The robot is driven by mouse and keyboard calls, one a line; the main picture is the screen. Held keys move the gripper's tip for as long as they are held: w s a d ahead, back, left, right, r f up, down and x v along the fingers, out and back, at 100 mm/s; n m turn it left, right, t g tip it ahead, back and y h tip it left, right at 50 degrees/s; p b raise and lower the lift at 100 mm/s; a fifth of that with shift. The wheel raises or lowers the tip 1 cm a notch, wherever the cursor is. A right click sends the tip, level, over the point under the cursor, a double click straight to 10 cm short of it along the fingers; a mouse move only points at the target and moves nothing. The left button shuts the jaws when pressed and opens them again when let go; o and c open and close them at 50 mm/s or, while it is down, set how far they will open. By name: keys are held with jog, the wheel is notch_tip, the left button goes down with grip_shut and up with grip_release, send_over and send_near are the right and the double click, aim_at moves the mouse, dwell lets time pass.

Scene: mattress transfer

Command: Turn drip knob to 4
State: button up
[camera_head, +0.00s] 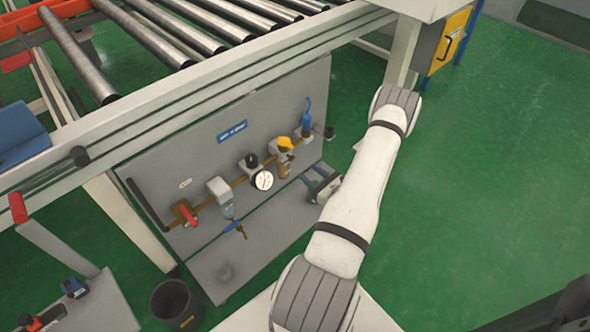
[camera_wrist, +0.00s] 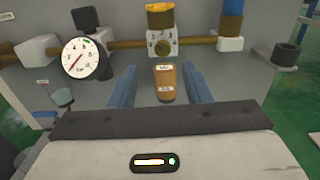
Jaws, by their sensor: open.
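In the wrist view a lubricator unit has a yellow cap (camera_wrist: 160,18), a white block (camera_wrist: 152,36) and an amber bowl (camera_wrist: 166,78) below. On the block's face is a small round brass-coloured knob (camera_wrist: 162,47) with dark marks around it, too small to read. I take this as the drip knob. The yellow cap also shows in the head view (camera_head: 284,143). My gripper (camera_wrist: 158,72) is open; its blue fingers appear on either side of the bowl, below the knob, holding nothing. In the head view my gripper (camera_head: 312,180) is in front of the panel, right of the lubricator.
A pressure gauge (camera_wrist: 86,58) and a black knob (camera_wrist: 84,18) sit left of the lubricator on the brass pipe (camera_wrist: 125,45). A red valve handle (camera_head: 189,215) is further left. A blue-topped fitting (camera_head: 306,122) is to the right. The roller conveyor (camera_head: 130,35) overhangs the panel.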

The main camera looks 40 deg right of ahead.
aim_at(292, 160)
jog(key=w+b, duration=0.1)
jog(key=w, duration=0.6)
jog(key=shift+w+a+f+b, duration=0.2)
jog(key=shift+w+f+b, duration=0.05)
jog(key=shift+b, duration=0.15)
jog(key=c, duration=0.9)
jog(key=shift+a, duration=0.45)
jog(key=shift+d, duration=0.25)
grip_shut()
jog(key=shift+m, duration=0.3)
